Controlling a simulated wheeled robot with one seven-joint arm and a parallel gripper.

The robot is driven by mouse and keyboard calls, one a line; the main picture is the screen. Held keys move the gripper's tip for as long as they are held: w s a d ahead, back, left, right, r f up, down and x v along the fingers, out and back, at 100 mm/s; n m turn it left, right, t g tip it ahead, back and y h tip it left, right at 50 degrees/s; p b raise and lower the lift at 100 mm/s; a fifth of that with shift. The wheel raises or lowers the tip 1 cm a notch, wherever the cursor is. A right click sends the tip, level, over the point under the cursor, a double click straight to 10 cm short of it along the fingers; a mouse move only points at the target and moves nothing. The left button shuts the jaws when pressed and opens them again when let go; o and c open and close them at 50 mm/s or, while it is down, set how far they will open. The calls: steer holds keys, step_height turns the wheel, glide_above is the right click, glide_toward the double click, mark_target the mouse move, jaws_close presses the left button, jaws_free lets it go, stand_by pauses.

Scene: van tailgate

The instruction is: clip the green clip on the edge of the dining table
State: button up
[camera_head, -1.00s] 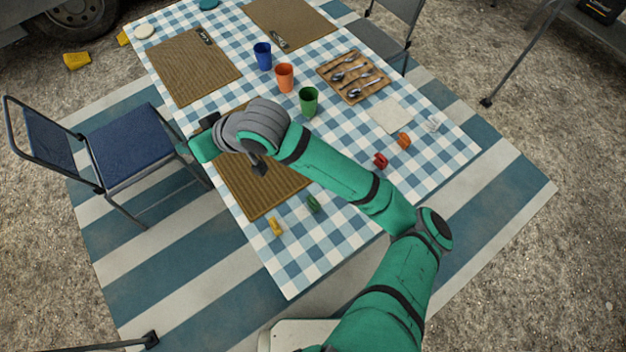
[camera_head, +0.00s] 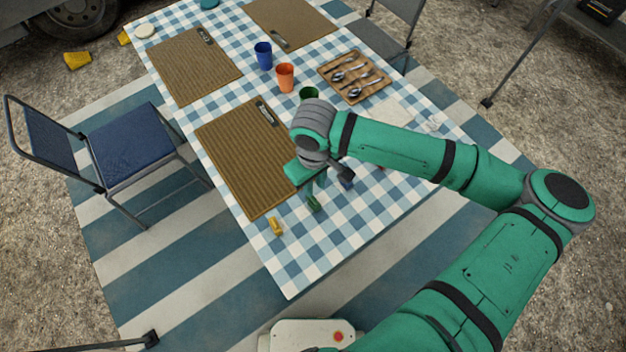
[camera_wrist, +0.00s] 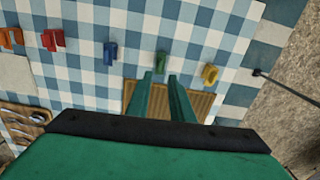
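The green clip (camera_head: 314,203) lies on the checked cloth of the dining table (camera_head: 300,262), close to the near end. In the wrist view the green clip (camera_wrist: 162,60) appears just ahead of and between my fingertips. My gripper (camera_wrist: 161,78) is open and empty, with its two green fingers apart and pointing toward the clip. In the head view my gripper (camera_head: 312,185) is above the table beside the placemat; its fingers are partly hidden by my wrist. The height gap between fingertips and clip is hard to judge.
A yellow clip (camera_wrist: 210,74) and a blue clip (camera_wrist: 110,52) lie either side of the green one. Red (camera_wrist: 52,40) and orange (camera_wrist: 10,37) clips are farther left. A placemat (camera_head: 240,160), cups and a cutlery tray (camera_head: 326,70) occupy the table. The near corner is bare.

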mark_target(314, 199)
steer(key=shift+f, duration=4.35)
steer(key=shift+c, duration=0.6)
jaws_close()
steer(key=shift+r, duration=2.5)
